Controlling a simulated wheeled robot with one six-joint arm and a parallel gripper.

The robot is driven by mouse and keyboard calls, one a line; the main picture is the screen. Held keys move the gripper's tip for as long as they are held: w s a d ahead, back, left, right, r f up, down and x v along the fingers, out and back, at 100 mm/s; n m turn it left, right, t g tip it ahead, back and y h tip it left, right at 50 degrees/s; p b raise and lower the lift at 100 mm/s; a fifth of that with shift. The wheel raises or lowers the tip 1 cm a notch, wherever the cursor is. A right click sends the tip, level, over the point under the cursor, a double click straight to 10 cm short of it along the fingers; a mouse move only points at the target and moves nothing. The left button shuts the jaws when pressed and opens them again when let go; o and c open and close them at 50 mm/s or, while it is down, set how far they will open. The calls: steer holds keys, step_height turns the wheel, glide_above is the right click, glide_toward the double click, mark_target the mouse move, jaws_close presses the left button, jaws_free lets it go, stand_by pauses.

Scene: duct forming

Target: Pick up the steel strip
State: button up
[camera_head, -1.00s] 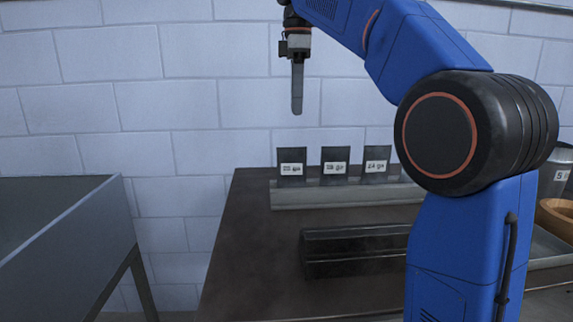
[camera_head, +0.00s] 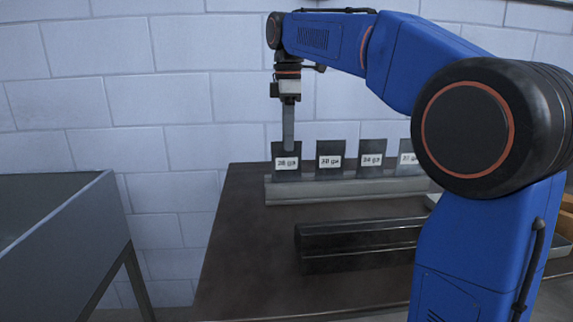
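Several dark steel strips stand upright in a row in a long grey rack (camera_head: 340,190) at the back of the bench. Each has a white label ending in "ga"; the digits are hard to read. The leftmost strip (camera_head: 287,174) is under my gripper (camera_head: 289,146), which points straight down. The finger end overlaps the top of this strip in the picture. I see the fingers edge-on as one grey bar, so I cannot tell the gap between them or whether they touch the strip. The rightmost strip (camera_head: 408,160) is partly hidden by my arm.
A black ridged block (camera_head: 355,245) lies on the dark bench (camera_head: 245,255) in front of the rack. The bench is clear at left. A grey metal table (camera_head: 60,225) stands apart at left. A white block wall (camera_head: 180,100) is close behind.

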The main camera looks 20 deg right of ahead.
mark_target(287, 158)
steer(key=shift+a+f, duration=0.15)
steer(key=shift+f, duration=2.65)
steer(key=shift+f, duration=0.25)
jaws_close()
